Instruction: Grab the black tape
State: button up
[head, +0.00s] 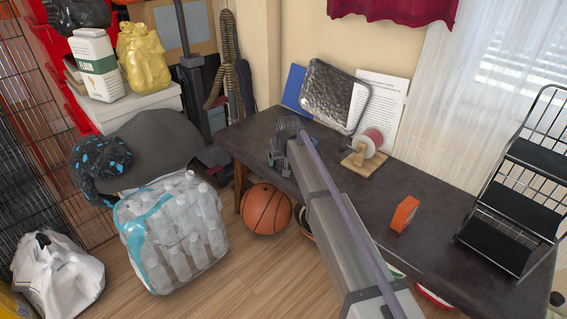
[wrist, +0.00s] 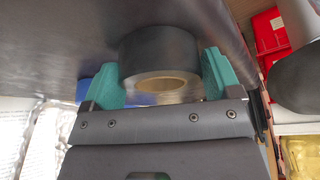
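The black tape (wrist: 150,50) is a thick dark roll with a tan core. It fills the space between the two teal fingers of my gripper (wrist: 162,72) in the wrist view. One finger lies along each side of it, with no clear gap on either side, so my gripper looks shut on it. In the head view the dark tape (head: 289,126) shows at the far left part of the table, at the end of my gripper (head: 279,153). My arm hides part of the table there. Whether the tape touches the tabletop is hard to tell.
A dark textured tray (head: 333,95) leans at the back wall. A basketball (head: 267,209) lies below.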

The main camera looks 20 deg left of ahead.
jog(key=c, duration=0.7)
